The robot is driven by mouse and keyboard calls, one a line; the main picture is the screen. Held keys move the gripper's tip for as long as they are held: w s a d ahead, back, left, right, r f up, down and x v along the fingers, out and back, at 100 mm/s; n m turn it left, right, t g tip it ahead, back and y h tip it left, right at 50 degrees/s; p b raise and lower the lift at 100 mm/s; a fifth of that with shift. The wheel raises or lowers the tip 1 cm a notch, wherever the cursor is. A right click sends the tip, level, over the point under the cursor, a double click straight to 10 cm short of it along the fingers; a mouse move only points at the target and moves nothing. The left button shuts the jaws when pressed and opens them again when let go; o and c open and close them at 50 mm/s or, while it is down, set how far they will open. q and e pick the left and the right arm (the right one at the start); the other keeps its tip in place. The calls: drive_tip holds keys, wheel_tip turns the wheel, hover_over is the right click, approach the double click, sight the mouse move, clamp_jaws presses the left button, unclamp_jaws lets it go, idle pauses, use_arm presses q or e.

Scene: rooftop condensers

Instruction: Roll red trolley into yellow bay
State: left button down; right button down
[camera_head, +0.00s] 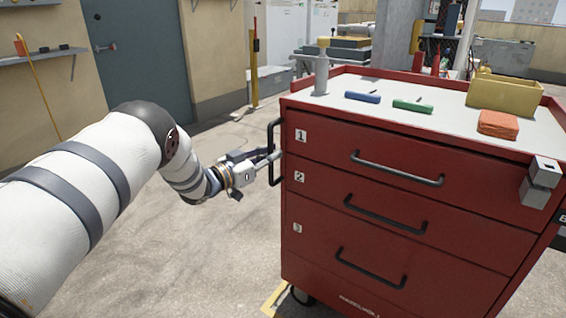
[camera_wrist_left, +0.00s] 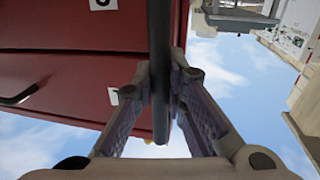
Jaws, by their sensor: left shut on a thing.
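The red trolley (camera_head: 400,215) stands upright at the right of the head view, with three numbered drawers and black drawer handles. A black vertical side handle (camera_head: 272,140) is on its left edge. My left gripper (camera_head: 271,163) is shut on this side handle; in the left wrist view the handle (camera_wrist_left: 159,70) runs between the two fingers. A yellow floor line (camera_head: 273,296) shows by the trolley's lower left corner, close to a black caster (camera_head: 301,295). The rest of that marking is hidden or out of view. My right gripper is not in view.
On the trolley top are a grey bottle (camera_head: 321,75), a blue tool (camera_head: 362,97), a green tool (camera_head: 412,106), an orange cloth-like block (camera_head: 498,124) and a yellow bin (camera_head: 504,95). Concrete floor (camera_head: 215,255) left of the trolley is clear. A blue-grey door (camera_head: 140,60) stands behind.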

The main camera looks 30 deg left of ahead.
use_arm(q)
drive_tip(key=shift+a+f, duration=0.1)
idle(0.5)
drive_tip(key=c, duration=1.6)
unclamp_jaws()
drive_tip(key=v, duration=1.2)
